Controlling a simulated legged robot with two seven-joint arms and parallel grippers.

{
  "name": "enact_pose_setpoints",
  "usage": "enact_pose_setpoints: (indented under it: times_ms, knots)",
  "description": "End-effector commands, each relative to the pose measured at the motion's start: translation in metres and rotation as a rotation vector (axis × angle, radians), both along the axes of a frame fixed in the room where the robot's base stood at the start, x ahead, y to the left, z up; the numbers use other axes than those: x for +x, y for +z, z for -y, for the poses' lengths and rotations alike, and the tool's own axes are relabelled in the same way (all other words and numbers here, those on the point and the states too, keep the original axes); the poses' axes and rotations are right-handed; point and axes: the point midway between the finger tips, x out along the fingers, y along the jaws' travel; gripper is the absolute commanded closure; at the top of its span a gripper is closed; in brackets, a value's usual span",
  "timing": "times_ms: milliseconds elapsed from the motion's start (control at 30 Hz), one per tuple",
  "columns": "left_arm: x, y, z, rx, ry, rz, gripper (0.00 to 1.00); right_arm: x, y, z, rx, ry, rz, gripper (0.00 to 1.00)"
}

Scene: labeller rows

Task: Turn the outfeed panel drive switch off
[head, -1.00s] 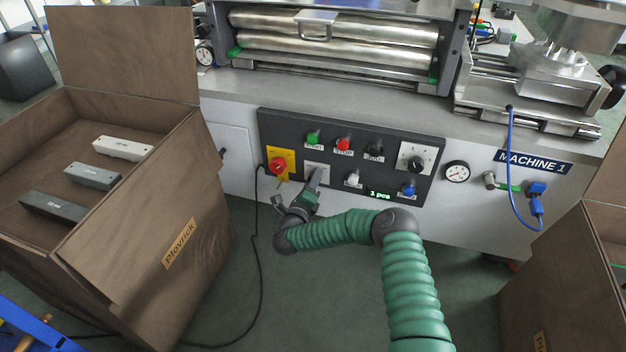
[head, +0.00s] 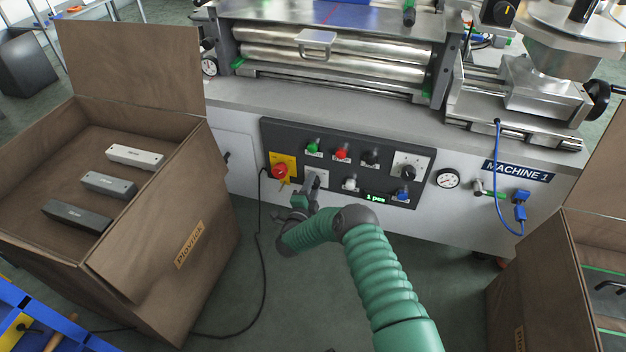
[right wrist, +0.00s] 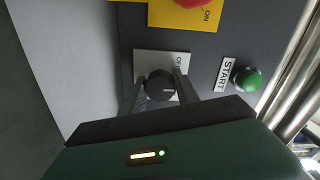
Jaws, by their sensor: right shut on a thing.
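A dark control panel (head: 332,132) is on the front of the machine. A black round switch knob on a light plate (right wrist: 160,84) sits between my right gripper's fingers in the right wrist view; its plate also shows in the head view (head: 323,174). The plate's lettering is partly hidden. My right gripper (right wrist: 158,92) is shut on the knob, a finger on each side; in the head view the gripper (head: 312,182) reaches up to the plate from below. My left gripper is not in view.
A red knob on a yellow plate (head: 279,171) is just left of the gripper. Green (head: 312,147) and red (head: 341,154) buttons are above. A selector dial (head: 408,172) is at the panel's right. Brown boxes stand at left (head: 190,200) and right (head: 535,290).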

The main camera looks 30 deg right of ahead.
Motion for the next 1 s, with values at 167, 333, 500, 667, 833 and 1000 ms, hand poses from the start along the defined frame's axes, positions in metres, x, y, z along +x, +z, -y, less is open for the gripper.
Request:
enact_pose_setpoints:
  times_ms: [167,333,500,667,833,1000]
  knots:
    - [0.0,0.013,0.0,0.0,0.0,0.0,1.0,0.0,-0.001,-0.004,-0.104,0.008,-0.133,1.0]
    - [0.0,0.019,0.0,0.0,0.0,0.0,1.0,0.0,-0.003,-0.004,-0.209,0.009,-0.256,1.0]
    - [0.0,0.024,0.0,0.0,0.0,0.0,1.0,0.0,-0.005,-0.004,-0.305,0.01,-0.37,1.0]
    - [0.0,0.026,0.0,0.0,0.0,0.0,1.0,-0.001,-0.005,-0.004,-0.381,0.01,-0.459,1.0]
    - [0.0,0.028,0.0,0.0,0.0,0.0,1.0,-0.001,-0.007,-0.003,-0.438,0.01,-0.528,1.0]
    - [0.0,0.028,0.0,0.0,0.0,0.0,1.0,-0.001,-0.008,-0.004,-0.473,0.011,-0.571,1.0]
